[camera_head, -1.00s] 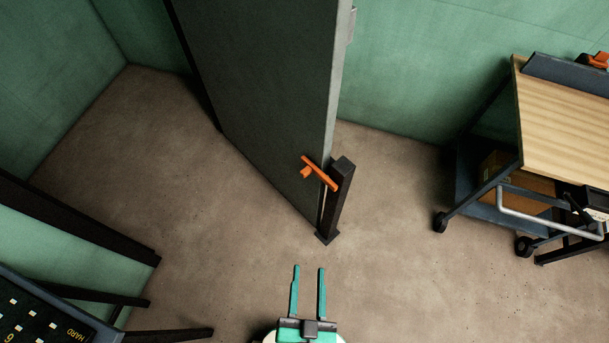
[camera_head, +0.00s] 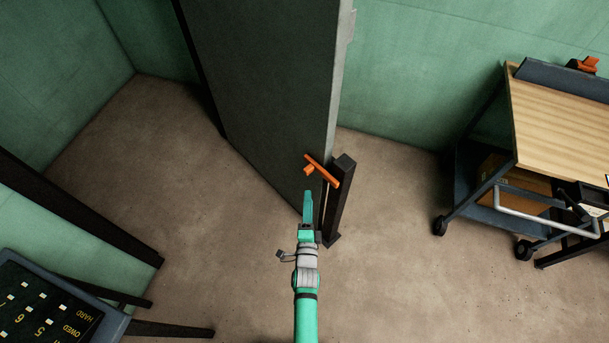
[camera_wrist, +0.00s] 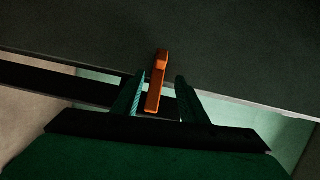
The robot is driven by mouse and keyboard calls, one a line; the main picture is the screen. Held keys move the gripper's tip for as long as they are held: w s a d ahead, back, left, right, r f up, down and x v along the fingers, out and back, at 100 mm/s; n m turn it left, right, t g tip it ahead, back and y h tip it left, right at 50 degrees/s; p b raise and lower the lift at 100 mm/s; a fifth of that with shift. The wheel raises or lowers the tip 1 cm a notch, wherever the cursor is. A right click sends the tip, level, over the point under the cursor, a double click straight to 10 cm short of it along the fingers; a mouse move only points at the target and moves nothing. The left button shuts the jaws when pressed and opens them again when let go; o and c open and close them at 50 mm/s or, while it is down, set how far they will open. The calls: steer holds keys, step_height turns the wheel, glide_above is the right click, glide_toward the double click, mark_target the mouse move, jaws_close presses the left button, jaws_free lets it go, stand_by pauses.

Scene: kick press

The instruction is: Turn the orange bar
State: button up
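The orange bar (camera_head: 322,171) is mounted near the edge of a dark grey door (camera_head: 268,90), beside a short dark post (camera_head: 338,205). In the head view it slants down to the right across the door edge towards the post. My gripper (camera_head: 308,194) points at the bar from just below it in the picture, seen edge-on. In the wrist view my gripper (camera_wrist: 160,92) is open, with its two fingers apart on either side of the orange bar (camera_wrist: 155,88). Gaps show between bar and fingers; I cannot tell how deep the bar sits.
A wheeled cart with a wooden top (camera_head: 560,125) stands at the right. A dark panel with lettering (camera_head: 45,305) is at the lower left, near dark legs. Bare floor (camera_head: 420,260) lies between the post and the cart.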

mark_target(308, 174)
steer(key=shift+m, duration=0.5)
steer(key=w, duration=1.3)
steer(key=shift+a, duration=0.2)
steer(key=shift+d, duration=0.2)
steer(key=shift+c, duration=0.3)
jaws_close()
